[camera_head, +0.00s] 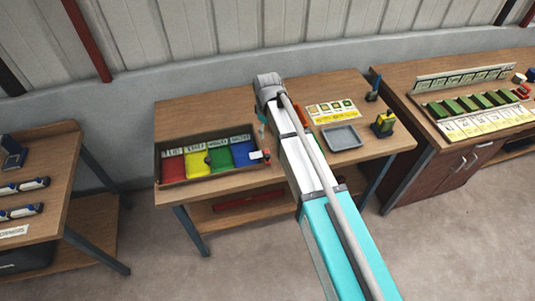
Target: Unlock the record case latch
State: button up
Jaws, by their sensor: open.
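I cannot tell for sure which thing is the record case, and no latch can be made out. A shallow brown tray (215,177) with red, yellow, green and blue sections under white labels sits on the left of the middle table. A small red, white and dark piece (260,156) shows by its right edge; its nature is unclear. A dark case (12,155) stands on the left table, cut by the picture edge. My arm reaches across the middle table from the lower right, with its grey far end above the tray's right side.
The middle table (185,108) also holds a grey tray (342,136), a label card (332,110) and a yellow-and-dark item (384,124). A right bench (460,145) carries a rack of green pieces (480,101). Open floor lies in front.

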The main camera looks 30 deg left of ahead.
aim_at(268, 155)
jog(key=shift+f, duration=0.15)
notch_tip(268, 155, down, 14)
jog(key=b, duration=1.3)
jog(key=shift+r+b, duration=0.25)
jog(key=shift+b, duration=0.15)
grip_shut()
dwell(0.5)
